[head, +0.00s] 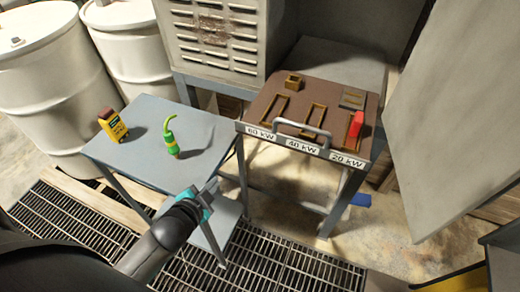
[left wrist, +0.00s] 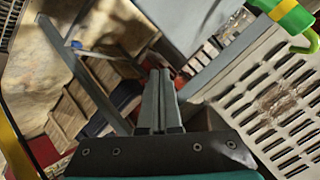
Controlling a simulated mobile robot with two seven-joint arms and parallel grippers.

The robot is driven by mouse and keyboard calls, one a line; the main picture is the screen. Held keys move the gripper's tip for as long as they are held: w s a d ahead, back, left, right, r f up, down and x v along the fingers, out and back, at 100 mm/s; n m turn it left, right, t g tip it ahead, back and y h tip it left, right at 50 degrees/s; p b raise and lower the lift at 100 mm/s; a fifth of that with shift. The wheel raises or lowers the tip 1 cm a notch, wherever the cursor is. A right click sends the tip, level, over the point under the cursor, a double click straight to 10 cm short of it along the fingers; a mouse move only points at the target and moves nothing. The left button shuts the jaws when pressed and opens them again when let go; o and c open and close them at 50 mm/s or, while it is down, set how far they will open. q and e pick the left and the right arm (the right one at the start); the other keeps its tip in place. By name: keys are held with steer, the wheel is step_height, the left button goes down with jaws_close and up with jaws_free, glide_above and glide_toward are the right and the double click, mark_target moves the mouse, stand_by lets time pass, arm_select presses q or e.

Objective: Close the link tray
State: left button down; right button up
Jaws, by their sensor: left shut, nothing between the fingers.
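The link tray (head: 262,108) is a brown-topped drawer that stands out toward me from the grey cabinet on the right of the head view. Its front carries labels 60 kW, 40 kW and 20 kW and a grey bar handle (head: 302,131). Brass-framed slots lie in its top, with a red link (head: 355,124) at the right one and a small brass block (head: 293,81) at the back. My left gripper (head: 212,184) is shut and empty, left of and nearer than the tray front, apart from the handle. Its closed fingers also show in the left wrist view (left wrist: 161,75). My right gripper is not in view.
A blue-grey side table (head: 145,155) stands left of the tray, holding a yellow meter (head: 112,125) and a green-yellow tool (head: 170,138). White drums (head: 45,80) stand behind it. A large grey panel (head: 460,110) hangs at the right. Floor grating shows in front.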

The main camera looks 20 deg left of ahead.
arm_select(q)
step_height(320, 180, up, 8)
steer(key=w+f+m+t+h+p, duration=0.1)
steer(key=w+m+t+h, duration=0.25)
steer(key=m, duration=0.35)
steer(key=m+g+h+p, duration=0.1)
steer(key=m+g+h, duration=0.2)
steer(key=m+h, duration=0.85)
glide_toward(278, 140)
steer(key=shift+m+y, duration=0.4)
steer(key=shift+m, duration=0.05)
steer(key=d, duration=0.1)
steer(key=w+d+p, duration=0.1)
steer(key=d, duration=0.1)
steer(key=w+d+p, duration=0.1)
steer(key=shift+w+d+r, duration=0.2)
steer(key=shift+d, duration=0.05)
steer(key=shift+w, duration=0.65)
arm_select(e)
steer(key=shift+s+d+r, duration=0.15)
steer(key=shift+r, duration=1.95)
